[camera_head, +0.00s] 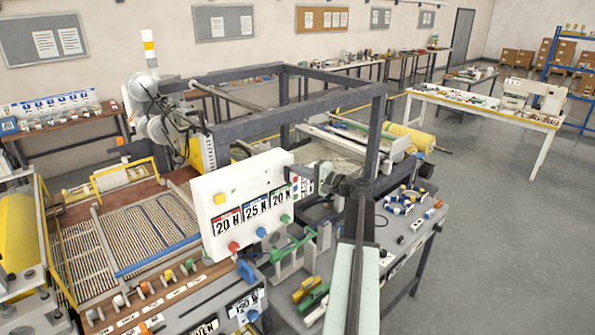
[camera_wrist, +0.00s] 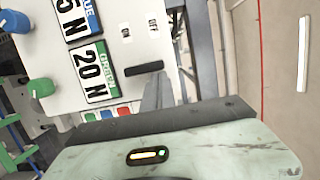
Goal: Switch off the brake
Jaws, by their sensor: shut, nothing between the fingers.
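A white panel (camera_head: 215,190) with "20 N", "25 N" and "20 N" plates stands in the middle of the head view. The wrist view shows its right part (camera_wrist: 105,22) turned sideways, with small "ON" and "OFF" labels (camera_wrist: 126,32). A short black bar (camera_wrist: 144,68), which looks like the brake's switch lever, lies near these labels. My gripper (camera_head: 328,179) is shut and empty at the panel's right end. In the wrist view, its grey fingers (camera_wrist: 154,93) are close to the black bar; I cannot tell whether they touch. In the head view the lever is not clear.
Coloured knobs (camera_head: 233,246) sit along the panel's lower edge. Green clamps (camera_head: 295,246) and a green-yellow block (camera_head: 310,292) are on the bench below. Rolls of tape (camera_head: 405,200) lie right of my arm. A dark frame (camera_head: 300,112) rises behind.

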